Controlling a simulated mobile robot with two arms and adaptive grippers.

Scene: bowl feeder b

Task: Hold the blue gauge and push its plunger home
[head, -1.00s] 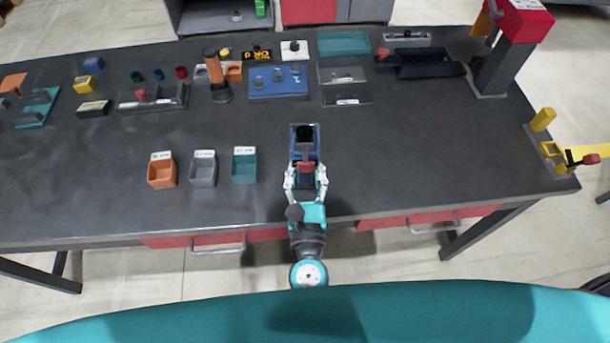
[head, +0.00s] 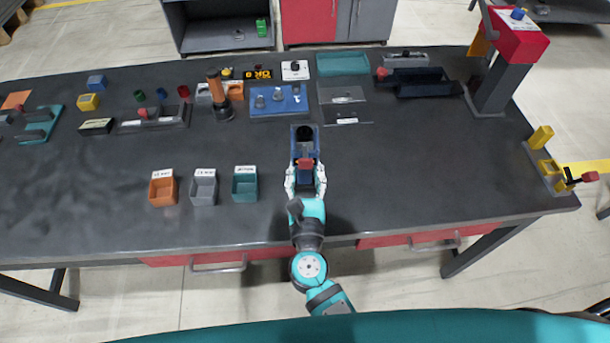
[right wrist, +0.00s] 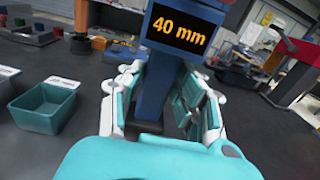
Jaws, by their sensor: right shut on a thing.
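The blue gauge (head: 304,145) is near the front middle of the table in the head view, with a dark round opening at its far end and a red part (head: 306,163) at its near end. In the right wrist view the gauge (right wrist: 152,85) is a blue upright body with a display reading 40 mm. My right gripper (head: 306,180) is shut on the gauge, one finger on each side of it. Which part is the plunger, and whether the gauge touches the table, I cannot tell. My left gripper is not in view.
Orange (head: 162,188), grey (head: 203,188) and teal (head: 245,185) bins stand left of the gauge. A blue fixture plate (head: 279,108) and a dark tray (head: 425,88) lie behind it. A red-topped press (head: 515,40) stands back right.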

